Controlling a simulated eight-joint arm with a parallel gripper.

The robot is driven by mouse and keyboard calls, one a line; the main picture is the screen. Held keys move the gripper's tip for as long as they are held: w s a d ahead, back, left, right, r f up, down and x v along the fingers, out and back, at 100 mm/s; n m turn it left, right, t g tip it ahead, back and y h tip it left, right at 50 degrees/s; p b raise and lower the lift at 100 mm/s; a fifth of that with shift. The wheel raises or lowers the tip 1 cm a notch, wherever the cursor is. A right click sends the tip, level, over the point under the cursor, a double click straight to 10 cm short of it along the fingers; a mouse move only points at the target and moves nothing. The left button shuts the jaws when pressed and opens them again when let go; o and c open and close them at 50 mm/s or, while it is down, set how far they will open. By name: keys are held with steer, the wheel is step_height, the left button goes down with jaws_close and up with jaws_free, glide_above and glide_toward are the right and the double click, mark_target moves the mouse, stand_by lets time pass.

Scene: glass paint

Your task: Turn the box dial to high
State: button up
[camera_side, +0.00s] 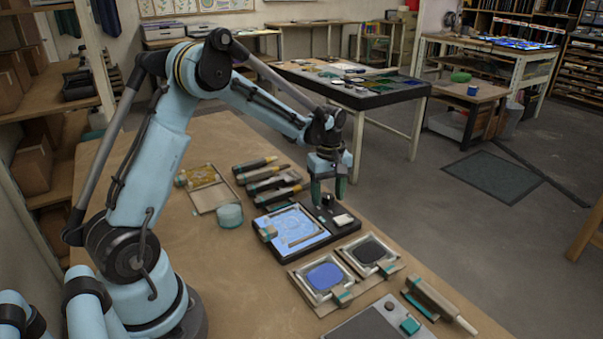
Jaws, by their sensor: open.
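The box is a flat black unit (318,246) on the brown table, with a lit blue panel (292,229) on its left part. A small dark shape (327,200), possibly the dial, shows between and just below the fingertips. I cannot tell whether the fingers touch it, and its setting is too small to read.
Two framed trays, one blue (326,276) and one black (369,251), lie in front of the box. Several handled tools (268,178) and a pale round container (230,215) lie behind and left. A roller-like tool (438,304) lies at the right edge.

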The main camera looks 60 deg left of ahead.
steer(key=c, duration=1.1)
steer(key=shift+o, duration=0.2)
steer(key=shift+m, duration=0.4)
steer(key=m, duration=0.5)
steer(key=shift+m, duration=0.3)
steer(key=m, duration=1.1)
steer(key=shift+w+a+m, duration=0.1)
steer(key=shift+m, duration=0.3)
steer(key=m, duration=0.5)
steer(key=shift+m, duration=0.4)
